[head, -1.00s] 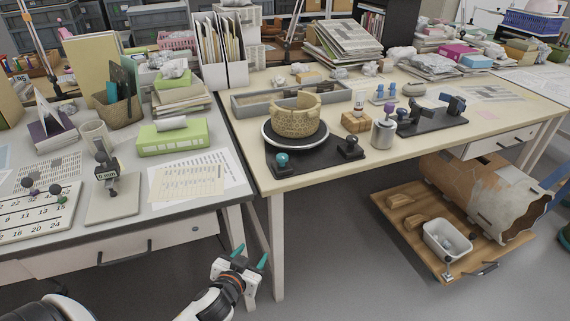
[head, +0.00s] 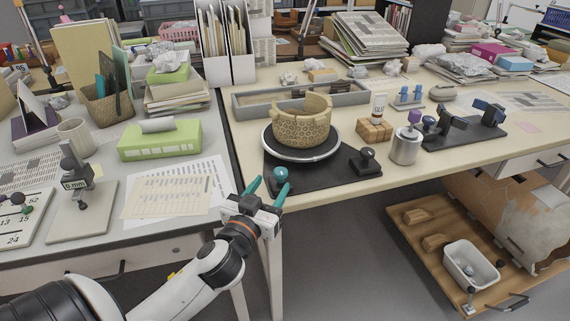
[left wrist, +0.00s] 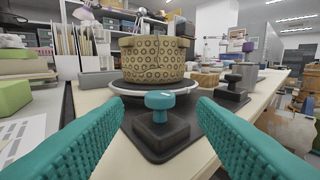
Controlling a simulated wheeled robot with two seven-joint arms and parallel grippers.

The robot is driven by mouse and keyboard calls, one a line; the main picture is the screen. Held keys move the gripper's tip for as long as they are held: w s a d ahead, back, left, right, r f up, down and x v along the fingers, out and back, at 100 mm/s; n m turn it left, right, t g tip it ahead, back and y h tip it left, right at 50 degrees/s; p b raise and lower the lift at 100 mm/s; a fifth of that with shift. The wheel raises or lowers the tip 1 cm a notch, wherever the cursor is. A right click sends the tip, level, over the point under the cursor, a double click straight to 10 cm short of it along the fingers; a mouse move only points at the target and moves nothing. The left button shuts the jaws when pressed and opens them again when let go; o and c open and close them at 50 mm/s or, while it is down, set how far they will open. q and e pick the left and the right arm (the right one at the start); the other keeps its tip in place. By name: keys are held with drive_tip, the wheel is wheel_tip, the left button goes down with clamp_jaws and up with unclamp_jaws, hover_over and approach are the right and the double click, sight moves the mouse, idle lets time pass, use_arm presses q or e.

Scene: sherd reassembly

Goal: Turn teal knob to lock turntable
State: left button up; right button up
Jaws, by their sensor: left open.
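The teal knob (head: 281,173) sits on a dark block at the front left corner of the turntable's black base. In the left wrist view the teal knob (left wrist: 160,99) stands upright, centred between my fingers and beyond their tips. The turntable (head: 302,142) is a round disc with a light rim, carrying a tan patterned, partly built pot (head: 302,125). My left gripper (head: 267,187) is open and empty at the table's front edge, just short of the knob. Its teal fingers (left wrist: 160,125) lie either side of the knob in the wrist view, not touching it. My right gripper is not in view.
A black knob (head: 366,158) stands at the base's right corner. A metal canister (head: 405,147), a wooden block (head: 376,130) and a grey tray (head: 258,101) are nearby. The left desk holds papers (head: 172,193) and a green box (head: 160,142).

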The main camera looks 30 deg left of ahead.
sight(283, 167)
use_arm(q)
drive_tip(key=w, duration=0.2)
drive_tip(key=w+a, duration=0.1)
drive_tip(key=w, duration=0.5)
drive_tip(key=shift+w+a+f, duration=0.1)
drive_tip(key=shift+w+a, duration=0.1)
drive_tip(key=shift+a, duration=0.1)
drive_tip(key=c, duration=1)
